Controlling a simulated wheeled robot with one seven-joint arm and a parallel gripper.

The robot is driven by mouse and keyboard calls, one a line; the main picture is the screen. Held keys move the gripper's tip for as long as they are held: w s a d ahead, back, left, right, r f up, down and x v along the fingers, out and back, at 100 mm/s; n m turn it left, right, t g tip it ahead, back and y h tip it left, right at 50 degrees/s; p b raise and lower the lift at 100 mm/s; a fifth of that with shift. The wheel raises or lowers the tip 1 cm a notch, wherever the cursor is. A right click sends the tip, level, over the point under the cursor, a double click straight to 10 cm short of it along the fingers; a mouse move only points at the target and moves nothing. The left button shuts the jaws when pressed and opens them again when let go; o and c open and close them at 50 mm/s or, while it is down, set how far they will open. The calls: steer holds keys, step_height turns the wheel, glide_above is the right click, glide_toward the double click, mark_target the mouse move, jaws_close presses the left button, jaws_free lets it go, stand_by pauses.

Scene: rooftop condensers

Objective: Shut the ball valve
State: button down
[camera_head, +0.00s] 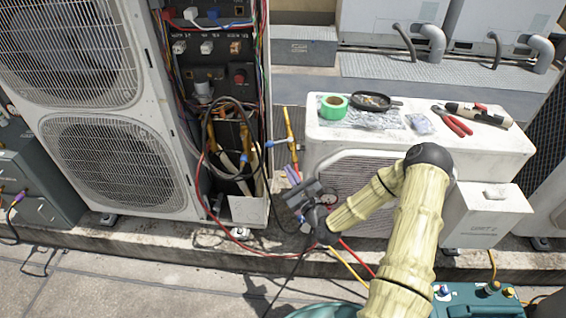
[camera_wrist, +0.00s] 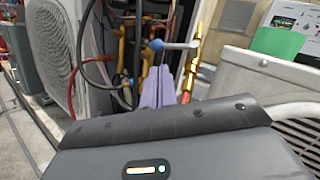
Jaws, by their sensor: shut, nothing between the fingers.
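The ball valve sits on an upright brass pipe (camera_head: 289,128) beside the open condenser cabinet. Its lever (camera_head: 281,141) points left from the pipe, roughly level and across it, and ends in a blue ball knob (camera_head: 268,144). In the wrist view the blue knob (camera_wrist: 156,45) shows just above the fingertips, with the lever (camera_wrist: 178,45) running right to the brass pipe (camera_wrist: 195,55). My gripper (camera_head: 291,171) has pale purple fingers, shut and empty, below the lever. The fingers also show in the wrist view (camera_wrist: 158,88). I cannot tell whether they touch the lever.
The cabinet at left holds hanging cables (camera_head: 228,135) close to the valve. Hoses cross the ledge below my gripper.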

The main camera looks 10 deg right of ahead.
steer(key=v, duration=0.5)
steer(key=shift+s+d+f, duration=0.1)
steer(key=shift+s, duration=0.25)
